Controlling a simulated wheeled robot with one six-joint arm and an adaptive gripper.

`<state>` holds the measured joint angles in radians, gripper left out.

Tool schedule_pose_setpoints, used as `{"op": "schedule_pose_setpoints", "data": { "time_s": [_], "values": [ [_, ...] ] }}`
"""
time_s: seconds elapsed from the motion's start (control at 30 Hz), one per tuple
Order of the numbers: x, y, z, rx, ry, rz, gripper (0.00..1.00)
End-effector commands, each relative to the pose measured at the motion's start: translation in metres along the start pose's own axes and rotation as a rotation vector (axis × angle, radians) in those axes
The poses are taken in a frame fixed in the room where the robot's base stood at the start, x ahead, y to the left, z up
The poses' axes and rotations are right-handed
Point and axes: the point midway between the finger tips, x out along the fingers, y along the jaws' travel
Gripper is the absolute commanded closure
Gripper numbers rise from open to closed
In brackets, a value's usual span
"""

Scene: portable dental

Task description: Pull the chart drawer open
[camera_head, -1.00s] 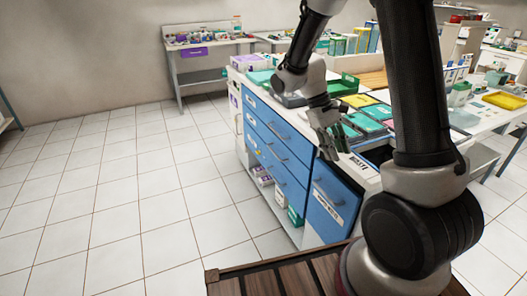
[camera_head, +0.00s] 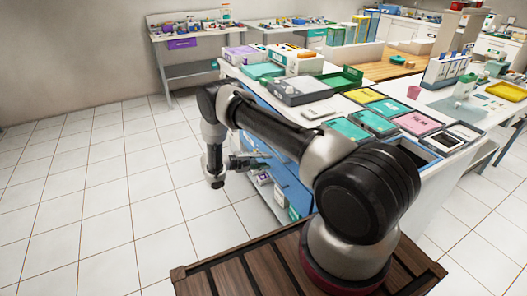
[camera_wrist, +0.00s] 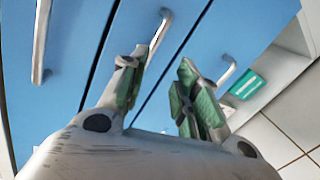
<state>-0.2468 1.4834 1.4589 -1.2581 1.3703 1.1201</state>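Blue drawer fronts of the cabinet (camera_head: 290,185) show partly behind my arm in the head view. In the wrist view, several blue fronts (camera_wrist: 175,95) fill the picture, with pale bar handles at the left (camera_wrist: 41,40), the middle (camera_wrist: 158,38) and the right (camera_wrist: 228,73). No label is readable, so I cannot tell which front is the chart drawer. My gripper (camera_wrist: 158,82) is open, its green-padded fingers apart with nothing between them. The middle handle lies just beyond the left fingertip. In the head view, my gripper (camera_head: 250,160) is beside the cabinet front.
The cabinet top carries a grey tray (camera_head: 300,92), a green tray (camera_head: 341,78) and several coloured folders (camera_head: 348,129). A green-and-white box (camera_wrist: 246,85) sits on the open shelf beside the drawers. Tiled floor (camera_head: 100,200) is clear left of the cabinet.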

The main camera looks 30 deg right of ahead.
Motion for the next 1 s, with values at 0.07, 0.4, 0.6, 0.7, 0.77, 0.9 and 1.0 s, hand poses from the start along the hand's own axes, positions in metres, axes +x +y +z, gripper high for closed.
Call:
{"op": "schedule_pose_setpoints", "data": {
  "time_s": [0.07, 0.4, 0.6, 0.7, 0.77, 0.9, 1.0],
  "values": [
    [-0.005, 0.011, -0.012, 0.095, 0.037, 0.037, 0.69],
    [0.011, 0.019, -0.013, 0.243, 0.046, 0.061, 0.69],
    [0.046, 0.021, -0.014, 0.242, 0.044, 0.061, 0.69],
    [0.059, 0.022, -0.015, 0.242, 0.045, 0.06, 0.69],
    [0.065, 0.022, -0.015, 0.241, 0.046, 0.06, 0.69],
    [0.071, 0.022, -0.016, 0.241, 0.047, 0.06, 0.69],
    [0.071, 0.022, -0.016, 0.241, 0.047, 0.06, 0.69]
  ]
}}
